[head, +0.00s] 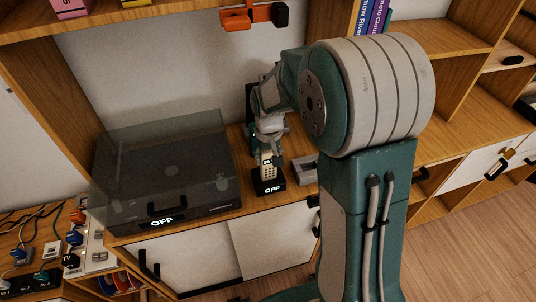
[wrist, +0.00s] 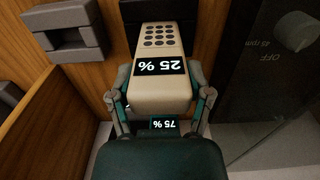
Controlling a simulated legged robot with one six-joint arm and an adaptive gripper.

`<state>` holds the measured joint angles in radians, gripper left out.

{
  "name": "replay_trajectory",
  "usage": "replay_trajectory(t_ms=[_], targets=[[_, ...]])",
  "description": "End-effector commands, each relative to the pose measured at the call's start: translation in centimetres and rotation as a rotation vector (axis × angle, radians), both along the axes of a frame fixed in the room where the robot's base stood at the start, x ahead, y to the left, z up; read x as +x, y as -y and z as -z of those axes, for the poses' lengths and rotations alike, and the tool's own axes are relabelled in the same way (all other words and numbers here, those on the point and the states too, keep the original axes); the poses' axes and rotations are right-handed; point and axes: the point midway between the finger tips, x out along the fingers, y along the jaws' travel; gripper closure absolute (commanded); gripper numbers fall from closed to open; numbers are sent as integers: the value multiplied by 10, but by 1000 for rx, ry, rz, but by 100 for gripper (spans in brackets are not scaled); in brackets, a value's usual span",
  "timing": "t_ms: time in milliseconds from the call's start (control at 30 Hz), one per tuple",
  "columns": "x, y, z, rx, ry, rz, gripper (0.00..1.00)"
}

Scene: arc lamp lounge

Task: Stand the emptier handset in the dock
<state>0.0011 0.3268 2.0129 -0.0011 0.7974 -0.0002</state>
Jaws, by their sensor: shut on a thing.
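A beige handset (wrist: 158,95) with a dark keypad shows 25 % on its screen in the wrist view. My gripper (wrist: 162,98) is shut on it, one finger at each side near its screen end. In the head view the handset (head: 267,170) is upright, keypad end down, at the black dock (head: 270,188) marked OFF. The dock (wrist: 157,12) is also at the top of the wrist view. I cannot tell whether the handset is fully seated. A second screen reading 75 % (wrist: 164,124) shows beyond the held handset; its body is mostly hidden.
A turntable under a smoky cover (head: 165,170), marked OFF, stands left of the dock. A grey box (head: 304,170) sits just right of it. An orange and black item (head: 252,17) is above. Plugs and cables (head: 50,245) crowd the lower left.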

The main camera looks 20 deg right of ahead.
Motion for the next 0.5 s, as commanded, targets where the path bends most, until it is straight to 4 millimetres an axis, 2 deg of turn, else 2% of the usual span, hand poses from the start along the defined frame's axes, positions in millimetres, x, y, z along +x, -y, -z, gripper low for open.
replay_trajectory(t_ms=[33, 67, 100, 133, 500], targets=[[0, 0, 1, 0, 0, 0, 92], [0, 0, 1, 0, 0, 0, 26], [0, 0, 1, 0, 1, 0, 9], [0, 0, 1, 0, 1, 0, 0], [0, 0, 1, 0, 0, 0, 0]])
